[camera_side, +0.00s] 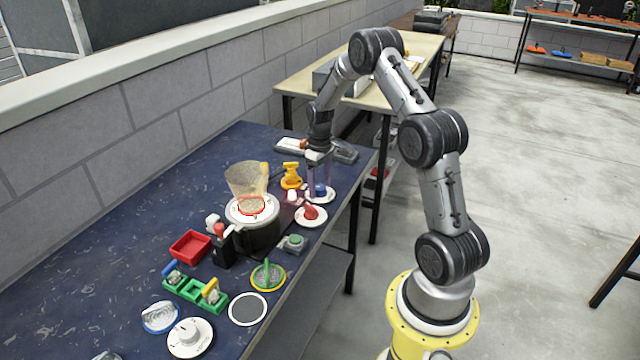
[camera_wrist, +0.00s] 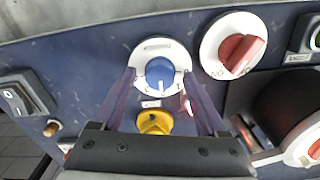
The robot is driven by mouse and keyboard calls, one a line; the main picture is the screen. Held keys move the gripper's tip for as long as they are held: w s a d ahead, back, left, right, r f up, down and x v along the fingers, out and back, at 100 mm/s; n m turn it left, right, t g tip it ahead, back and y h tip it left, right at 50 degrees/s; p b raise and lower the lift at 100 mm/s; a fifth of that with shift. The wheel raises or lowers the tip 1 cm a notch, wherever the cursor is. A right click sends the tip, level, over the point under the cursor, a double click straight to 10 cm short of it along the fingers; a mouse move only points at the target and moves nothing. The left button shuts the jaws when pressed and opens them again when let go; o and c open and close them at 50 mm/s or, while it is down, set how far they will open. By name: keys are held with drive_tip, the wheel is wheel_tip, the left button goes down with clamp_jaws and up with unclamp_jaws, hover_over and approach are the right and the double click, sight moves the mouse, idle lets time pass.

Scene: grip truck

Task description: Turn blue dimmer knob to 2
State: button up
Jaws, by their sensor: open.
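The blue dimmer knob (camera_wrist: 160,72) sits on a round white dial plate (camera_wrist: 146,54) in the upper middle of the wrist view. In the side view the blue knob (camera_side: 320,190) is at the table's right edge, partly hidden by my fingers. My gripper (camera_wrist: 159,76) is open, with a translucent purple finger on each side of the knob. A gap shows between each finger and the knob. In the side view my gripper (camera_side: 319,184) points down over the dial. The small dial markings are too blurred to read.
A red knob on a white plate (camera_wrist: 240,52) is close on the right in the wrist view. A yellow part (camera_wrist: 154,122) lies just below the dial there. In the side view a blender-like device (camera_side: 256,234) and a red tray (camera_side: 190,246) stand further left on the blue table (camera_side: 120,228).

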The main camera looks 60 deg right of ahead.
sight(320, 187)
wheel_tip(320, 187, up, 14)
idle(0.5)
drive_tip(key=shift+f, duration=0.1)
